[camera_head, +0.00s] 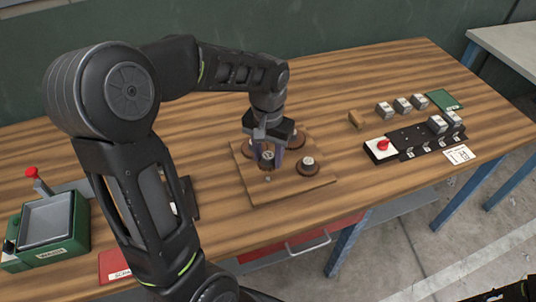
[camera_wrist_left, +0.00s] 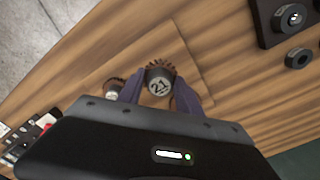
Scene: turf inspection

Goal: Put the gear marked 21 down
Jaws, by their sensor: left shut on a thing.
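The gear marked 21 (camera_wrist_left: 159,84) shows in the left wrist view, with a grey top and brown teeth, between the fingers of my left gripper (camera_wrist_left: 160,95). In the head view the left gripper (camera_head: 268,160) points down over a wooden board (camera_head: 262,192), shut on the gear's grey hub (camera_head: 267,158). I cannot tell whether the gear touches the board.
A black rack with labelled blocks (camera_head: 412,140) and a red knob (camera_head: 383,145) stands to the right. Several loose blocks (camera_head: 402,104) and a green pad (camera_head: 444,99) lie behind it. A green-framed tray (camera_head: 48,222) is at the far left. Bare table lies right of the board.

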